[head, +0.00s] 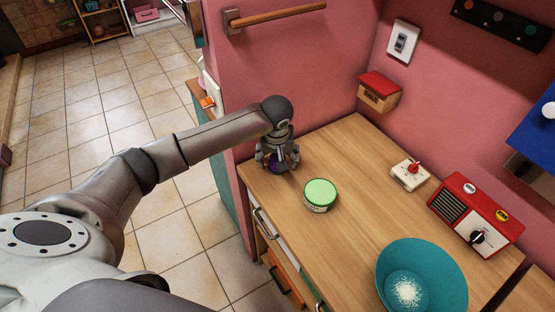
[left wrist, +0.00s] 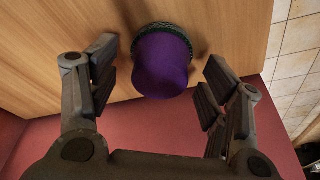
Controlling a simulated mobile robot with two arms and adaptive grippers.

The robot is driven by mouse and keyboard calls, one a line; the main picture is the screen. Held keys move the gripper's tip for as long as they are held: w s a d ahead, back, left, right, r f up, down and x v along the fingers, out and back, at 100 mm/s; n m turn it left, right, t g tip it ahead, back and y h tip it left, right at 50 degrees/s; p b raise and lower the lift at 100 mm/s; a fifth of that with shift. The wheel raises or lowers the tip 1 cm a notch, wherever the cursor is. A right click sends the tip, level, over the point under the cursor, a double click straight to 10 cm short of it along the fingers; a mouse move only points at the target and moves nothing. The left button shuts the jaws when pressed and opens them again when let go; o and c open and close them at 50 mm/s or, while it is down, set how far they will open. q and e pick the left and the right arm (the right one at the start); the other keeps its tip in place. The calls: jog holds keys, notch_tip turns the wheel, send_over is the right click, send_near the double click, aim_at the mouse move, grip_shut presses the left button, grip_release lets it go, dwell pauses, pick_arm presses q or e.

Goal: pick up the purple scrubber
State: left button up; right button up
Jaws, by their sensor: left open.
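The purple scrubber (left wrist: 162,66) stands on the wooden counter, with a dark greenish ring around its far end in the left wrist view. In the head view the purple scrubber (head: 277,167) is mostly hidden behind my left gripper (head: 277,160). My left gripper (left wrist: 160,90) is open, with one finger on each side of the scrubber. Gaps show between both fingers and the scrubber in the left wrist view, so it is not gripped. My right gripper is not in view.
A green-lidded tub (head: 320,194) stands close to the right of my left gripper. A white timer with a red knob (head: 411,173), a red radio (head: 475,214) and a teal bowl (head: 440,262) stand farther right. The pink wall (head: 290,75) rises behind the counter (head: 350,160).

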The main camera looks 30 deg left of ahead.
aim_at(277, 157)
pick_arm(q)
jog(key=shift+w+f, duration=0.1)
jog(key=shift+f, duration=0.2)
jog(key=c, duration=1.2)
jog(key=shift+r, duration=0.1)
notch_tip(277, 157, up, 8)
jog(key=shift+r+b, duration=0.25)
jog(key=shift+b, duration=0.9)
jog(key=shift+c, duration=0.2)
jog(key=shift+r, duration=0.7)
